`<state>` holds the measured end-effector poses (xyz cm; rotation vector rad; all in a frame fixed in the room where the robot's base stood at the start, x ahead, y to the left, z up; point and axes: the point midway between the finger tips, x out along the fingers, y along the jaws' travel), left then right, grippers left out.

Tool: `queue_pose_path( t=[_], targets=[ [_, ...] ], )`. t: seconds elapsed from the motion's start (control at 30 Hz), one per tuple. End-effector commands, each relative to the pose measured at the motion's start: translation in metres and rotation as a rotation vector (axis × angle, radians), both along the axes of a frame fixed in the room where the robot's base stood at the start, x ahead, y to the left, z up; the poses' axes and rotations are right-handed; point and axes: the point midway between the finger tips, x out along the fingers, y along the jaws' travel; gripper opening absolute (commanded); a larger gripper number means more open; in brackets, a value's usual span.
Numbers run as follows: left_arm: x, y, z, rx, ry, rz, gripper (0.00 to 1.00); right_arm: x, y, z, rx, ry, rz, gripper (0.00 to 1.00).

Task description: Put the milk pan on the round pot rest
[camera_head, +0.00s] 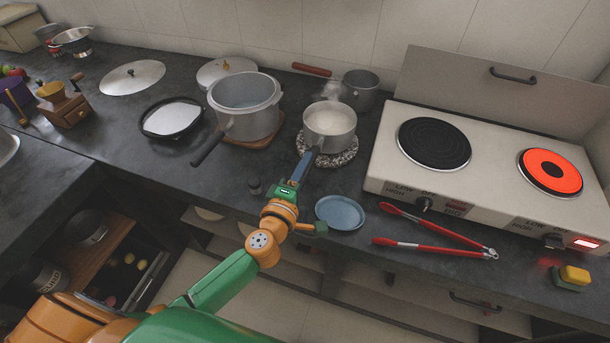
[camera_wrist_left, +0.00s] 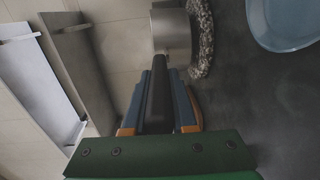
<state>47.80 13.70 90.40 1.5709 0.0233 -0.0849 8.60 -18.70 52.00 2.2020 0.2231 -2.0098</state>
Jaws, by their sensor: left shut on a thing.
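The milk pan (camera_head: 330,122) is a small steel pan with pale milk in it, upright on the round pot rest (camera_head: 343,158), a speckled stone-like disc. In the left wrist view the base of the milk pan (camera_wrist_left: 173,32) appears to touch the round pot rest (camera_wrist_left: 205,35), with no clear gap. My left gripper (camera_head: 307,162) is shut on the pan's dark handle, at the near side of the pan. In the left wrist view the left gripper (camera_wrist_left: 158,78) has a finger on each side of the handle. My right gripper is not in view.
A large pot (camera_head: 244,105) stands left of the pan, its handle pointing forward. A smaller pan (camera_head: 360,92) stands behind. The hob (camera_head: 480,140) is at right, its right plate (camera_head: 550,172) glowing. A blue plate (camera_head: 340,213) and red tongs (camera_head: 430,232) lie in front.

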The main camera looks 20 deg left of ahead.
Motion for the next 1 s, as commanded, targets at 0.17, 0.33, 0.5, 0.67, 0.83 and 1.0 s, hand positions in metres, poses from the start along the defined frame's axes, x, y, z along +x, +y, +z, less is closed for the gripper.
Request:
queue_pose_path(
  t=[0.17, 0.33, 0.5, 0.67, 0.83, 1.0],
  targets=[
    [0.0, 0.0, -0.012, 0.0, -0.004, 0.001, 0.0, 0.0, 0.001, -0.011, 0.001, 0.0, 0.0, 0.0],
    [0.0, 0.0, -0.014, 0.0, -0.003, 0.001, 0.0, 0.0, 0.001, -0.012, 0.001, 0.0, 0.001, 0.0],
    [0.0, 0.0, -0.015, 0.0, 0.0, 0.001, 0.54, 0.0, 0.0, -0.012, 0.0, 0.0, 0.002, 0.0],
    [0.0, 0.0, -0.015, 0.0, 0.0, 0.001, 0.54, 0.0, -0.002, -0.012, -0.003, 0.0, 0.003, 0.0],
    [-0.003, 0.0, -0.013, 0.001, 0.001, 0.001, 0.54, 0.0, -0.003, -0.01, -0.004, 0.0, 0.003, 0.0],
    [-0.037, 0.001, -0.012, 0.001, 0.004, 0.0, 0.54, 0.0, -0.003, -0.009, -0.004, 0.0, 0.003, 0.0]
  ],
)
